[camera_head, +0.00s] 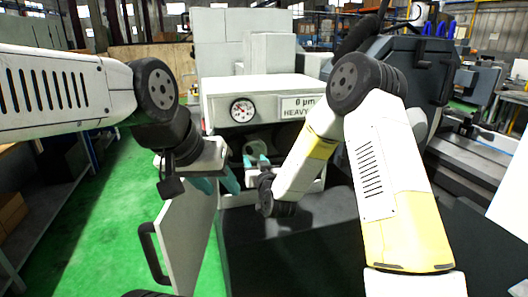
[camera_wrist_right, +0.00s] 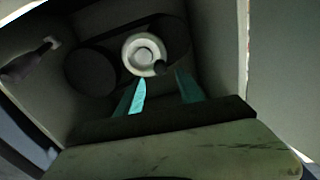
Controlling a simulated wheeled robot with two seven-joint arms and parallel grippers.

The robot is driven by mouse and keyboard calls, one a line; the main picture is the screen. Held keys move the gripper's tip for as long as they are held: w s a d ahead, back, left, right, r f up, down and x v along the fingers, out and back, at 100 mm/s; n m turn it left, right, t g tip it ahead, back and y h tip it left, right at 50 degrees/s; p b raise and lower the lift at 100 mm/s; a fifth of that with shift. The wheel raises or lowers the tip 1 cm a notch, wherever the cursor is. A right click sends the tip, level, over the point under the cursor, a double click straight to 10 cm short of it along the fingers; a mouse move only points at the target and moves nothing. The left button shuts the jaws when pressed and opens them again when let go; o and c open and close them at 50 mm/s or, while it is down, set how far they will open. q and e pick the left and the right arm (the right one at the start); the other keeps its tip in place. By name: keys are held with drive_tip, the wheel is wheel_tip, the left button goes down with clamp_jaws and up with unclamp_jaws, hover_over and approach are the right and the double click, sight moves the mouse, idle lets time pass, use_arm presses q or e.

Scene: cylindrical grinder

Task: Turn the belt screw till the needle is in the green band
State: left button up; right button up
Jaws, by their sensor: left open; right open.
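The belt screw (camera_wrist_right: 139,45) shows in the right wrist view as a pale round knob with a small dark crank grip (camera_wrist_right: 161,68) at its lower right. A dark belt and pulley (camera_wrist_right: 90,73) lie behind and to its left. My right gripper (camera_wrist_right: 161,76) is open, its teal fingertips just below the screw; contact cannot be told. It also shows in the head view (camera_head: 256,160), inside the housing opening. The round gauge (camera_head: 243,110) is on the housing front; its needle and green band are too small to read. My left gripper (camera_head: 217,184) is open and empty, beside the opening.
A white door (camera_head: 190,232) with a black handle (camera_head: 152,254) hangs open below my left gripper. A dark lever (camera_wrist_right: 28,63) is left of the pulley. Green floor (camera_head: 120,215) is clear at the left.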

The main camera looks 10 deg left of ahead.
sight(250, 152)
drive_tip(key=x, duration=0.7)
drive_tip(key=shift+w+a, duration=0.15)
drive_tip(key=shift+w, duration=0.2)
drive_tip(key=shift+c, duration=0.4)
clamp_jaws()
